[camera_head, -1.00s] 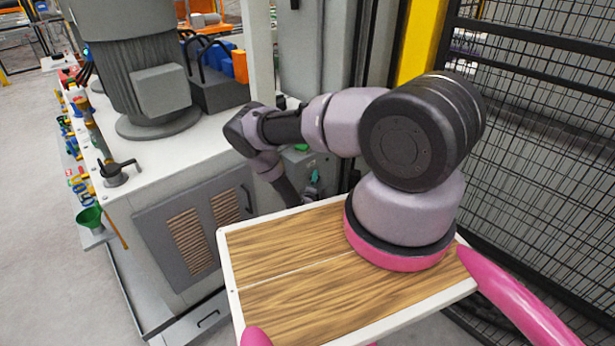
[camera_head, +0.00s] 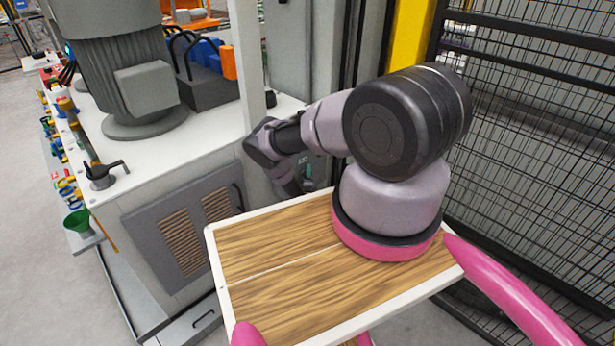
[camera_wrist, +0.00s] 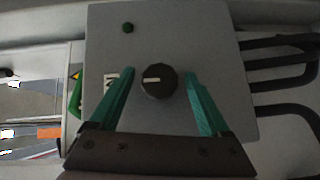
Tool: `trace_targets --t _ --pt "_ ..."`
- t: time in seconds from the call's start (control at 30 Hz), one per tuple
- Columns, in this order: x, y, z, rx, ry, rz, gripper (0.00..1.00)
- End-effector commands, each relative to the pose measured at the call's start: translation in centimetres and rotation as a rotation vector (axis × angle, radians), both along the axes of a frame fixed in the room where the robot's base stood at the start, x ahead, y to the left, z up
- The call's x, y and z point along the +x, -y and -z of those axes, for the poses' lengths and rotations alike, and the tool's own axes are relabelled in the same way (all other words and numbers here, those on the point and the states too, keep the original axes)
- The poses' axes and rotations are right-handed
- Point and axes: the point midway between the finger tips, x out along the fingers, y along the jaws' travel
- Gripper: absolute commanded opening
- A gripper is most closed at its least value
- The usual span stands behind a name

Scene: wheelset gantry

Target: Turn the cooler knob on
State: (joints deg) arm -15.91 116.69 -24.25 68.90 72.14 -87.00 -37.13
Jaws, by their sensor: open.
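The cooler knob (camera_wrist: 158,81) is a round black dial with a white pointer mark, set on a grey box face (camera_wrist: 190,40). In the wrist view the mark lies nearly level, pointing left. My gripper (camera_wrist: 160,75) is open, its two green fingers on either side of the knob, with a gap to it on each side. I cannot tell how far the fingertips are from the box face. In the head view my arm and the cabinet hide the knob.
Dark cables (camera_wrist: 285,75) run from the box's right side. A grey cabinet (camera_head: 110,195) with vent grilles and a motor (camera_head: 120,75) on top stands at the left. A black mesh fence (camera_head: 540,150) stands close on the right.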

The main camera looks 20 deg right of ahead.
Motion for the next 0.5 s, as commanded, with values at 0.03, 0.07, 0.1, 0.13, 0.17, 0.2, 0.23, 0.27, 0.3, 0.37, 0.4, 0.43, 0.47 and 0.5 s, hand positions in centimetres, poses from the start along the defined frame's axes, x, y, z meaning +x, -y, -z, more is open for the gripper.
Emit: trace_targets --t 0.03,0.07,0.1,0.13,0.17,0.2,0.23,0.27,0.3,0.37,0.4,0.43,0.47,0.5 --pt "0.29 0.14 0.01 0.001 0.001 -0.001 0.81" --pt "0.39 0.18 0.02 0.000 0.001 -0.001 0.81" --pt "0.47 0.22 0.04 0.000 0.000 0.000 0.81" --pt "0.52 0.24 0.04 0.000 0.000 0.000 0.81" --pt "0.53 0.25 0.05 0.000 0.000 0.000 0.81" --pt "0.55 0.24 0.05 -0.001 0.000 0.000 0.81" --pt "0.55 0.24 0.05 -0.001 0.000 0.000 0.81" --pt "0.54 0.24 0.04 -0.001 0.000 0.000 0.81" --pt "0.54 0.24 0.04 0.000 0.000 0.000 0.81" --pt "0.54 0.23 0.03 0.000 0.000 0.000 0.77" --pt "0.53 0.23 0.03 0.000 0.000 0.000 0.62" --pt "0.54 0.22 0.03 0.000 0.000 0.000 0.50" --pt "0.54 0.22 0.03 0.000 0.000 0.000 0.39" --pt "0.54 0.22 0.03 0.000 0.000 0.000 0.23"
